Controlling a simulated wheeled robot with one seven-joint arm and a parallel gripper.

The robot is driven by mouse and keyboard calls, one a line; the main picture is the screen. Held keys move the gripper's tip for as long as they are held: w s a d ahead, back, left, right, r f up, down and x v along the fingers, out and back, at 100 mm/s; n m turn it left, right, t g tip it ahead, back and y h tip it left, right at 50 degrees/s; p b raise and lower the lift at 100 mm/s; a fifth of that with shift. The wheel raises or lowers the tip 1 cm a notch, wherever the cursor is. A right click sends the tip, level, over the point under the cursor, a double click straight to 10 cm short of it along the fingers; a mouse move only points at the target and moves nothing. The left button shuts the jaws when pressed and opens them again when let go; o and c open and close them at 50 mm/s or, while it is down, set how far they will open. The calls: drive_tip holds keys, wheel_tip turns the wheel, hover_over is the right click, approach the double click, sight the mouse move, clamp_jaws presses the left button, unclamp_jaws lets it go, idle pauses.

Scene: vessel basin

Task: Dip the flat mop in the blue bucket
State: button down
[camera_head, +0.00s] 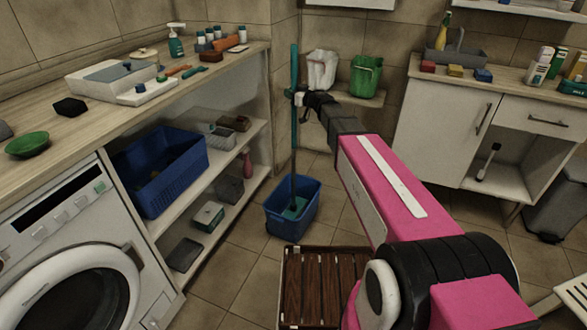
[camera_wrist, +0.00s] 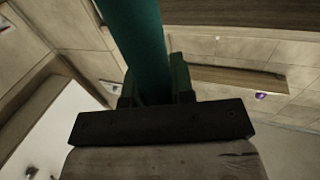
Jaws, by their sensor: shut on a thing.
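The flat mop (camera_head: 294,150) stands nearly upright, with a long teal and dark handle. Its lower end is inside the blue bucket (camera_head: 283,222), where a teal mop head shows within the rim. The bucket stands on the tiled floor beside the shelf unit. My gripper (camera_head: 300,98) is shut on the upper part of the handle, above the bucket. In the wrist view, the teal handle (camera_wrist: 136,40) runs up from between the dark fingers of my gripper (camera_wrist: 155,88). Whether the mop head touches the bucket's bottom is hidden.
A slatted wooden mat (camera_head: 325,285) lies in front of the bucket. A shelf unit with a blue basket (camera_head: 160,165) and a washing machine (camera_head: 75,250) stand left. Green (camera_head: 366,76) and white (camera_head: 321,70) buckets sit behind my arm.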

drive_tip(key=shift+f, duration=2.45)
drive_tip(key=shift+r, duration=0.1)
wheel_tip(320, 180, up, 24)
drive_tip(key=shift+r, duration=0.2)
idle(2.8)
idle(1.4)
